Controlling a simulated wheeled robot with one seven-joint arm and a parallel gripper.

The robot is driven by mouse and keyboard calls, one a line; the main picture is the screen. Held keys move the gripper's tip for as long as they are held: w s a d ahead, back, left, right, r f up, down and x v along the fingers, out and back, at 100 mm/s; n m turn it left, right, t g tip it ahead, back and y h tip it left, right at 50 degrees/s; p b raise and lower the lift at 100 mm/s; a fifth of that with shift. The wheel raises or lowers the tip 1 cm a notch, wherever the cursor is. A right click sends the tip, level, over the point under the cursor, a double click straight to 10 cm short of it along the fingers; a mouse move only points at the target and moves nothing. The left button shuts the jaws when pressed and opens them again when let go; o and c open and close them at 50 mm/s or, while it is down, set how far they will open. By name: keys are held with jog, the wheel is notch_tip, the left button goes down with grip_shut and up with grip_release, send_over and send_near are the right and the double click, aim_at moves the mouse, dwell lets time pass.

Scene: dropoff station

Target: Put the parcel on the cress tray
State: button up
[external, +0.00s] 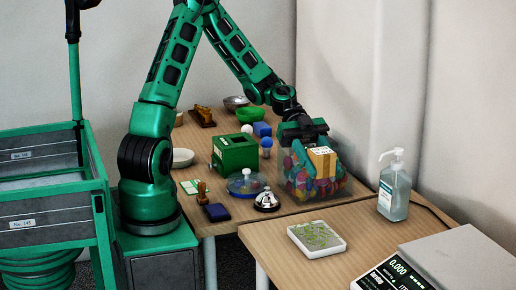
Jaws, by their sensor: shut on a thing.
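The parcel appears to be a small tan box (322,161) with a white label on top, in the external view. It is at the top of a clear bin (335,190) full of colourful round items. My gripper (308,142) is at the parcel's upper left, pointing down, and is shut on it. The fingertips are partly hidden, and I cannot tell whether the parcel touches the items below. The cress tray (317,239) is a white shallow tray with green sprigs, lying flat on the nearer table, in front of the bin.
A pump bottle (394,188) stands right of the bin, and a scale (455,262) is at the front right. A bell (267,201), a lidded glass dish (246,184) and a green box (235,152) are left of the bin. Table around the tray is clear.

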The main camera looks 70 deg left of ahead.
aim_at(317, 238)
notch_tip(317, 238, down, 18)
jog(key=shift+f, duration=0.2)
dwell(0.6)
jog(key=shift+f, duration=0.15)
jog(key=o, duration=0.9)
jog(key=shift+v, duration=3.8)
jog(key=shift+s+d, duration=0.1)
